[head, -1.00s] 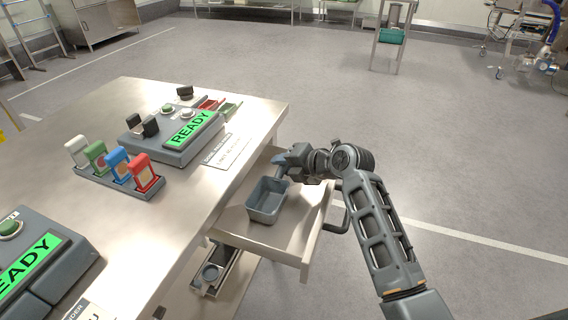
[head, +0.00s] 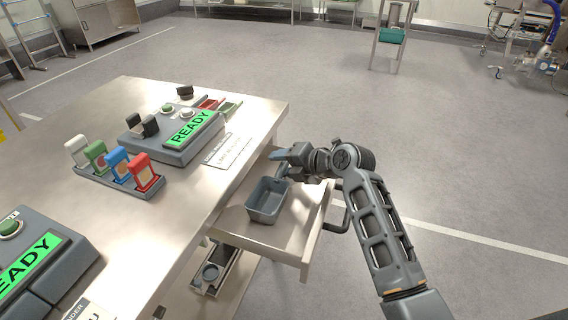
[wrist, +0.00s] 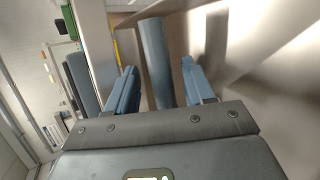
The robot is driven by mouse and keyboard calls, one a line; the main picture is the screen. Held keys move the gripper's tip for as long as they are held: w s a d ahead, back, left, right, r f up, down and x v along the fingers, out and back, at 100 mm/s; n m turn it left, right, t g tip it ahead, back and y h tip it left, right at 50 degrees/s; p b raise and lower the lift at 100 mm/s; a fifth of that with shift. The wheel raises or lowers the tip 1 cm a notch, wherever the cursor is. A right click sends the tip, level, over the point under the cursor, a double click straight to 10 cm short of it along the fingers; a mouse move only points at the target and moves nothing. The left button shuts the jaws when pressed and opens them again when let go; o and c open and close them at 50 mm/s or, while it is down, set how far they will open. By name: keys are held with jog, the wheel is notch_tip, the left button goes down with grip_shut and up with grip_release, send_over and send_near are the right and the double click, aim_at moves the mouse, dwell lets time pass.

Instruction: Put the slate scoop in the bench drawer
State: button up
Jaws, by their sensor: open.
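The slate scoop (head: 266,203) is a blue-grey, open-topped box. It sits upright inside the pulled-out bench drawer (head: 290,245), towards the bench side. My gripper (head: 282,158) is just beyond the scoop's far end, over the drawer, with its fingers pointing left. In the wrist view my gripper (wrist: 160,88) is open, with a gap between its two blue-grey fingers. A blue-grey bar, which looks like the scoop's handle (wrist: 155,55), shows in that gap, apart from both fingers. Contact at the scoop's far end is hard to tell in the head view.
The steel bench (head: 130,215) holds a rack of coloured tags (head: 118,178) and control boxes with green READY screens (head: 188,130). A lower tray (head: 213,275) shows under the drawer. The drawer handle (head: 338,220) juts out near my arm.

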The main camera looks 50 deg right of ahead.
jog(key=v, duration=1.2)
jog(key=shift+b, duration=0.35)
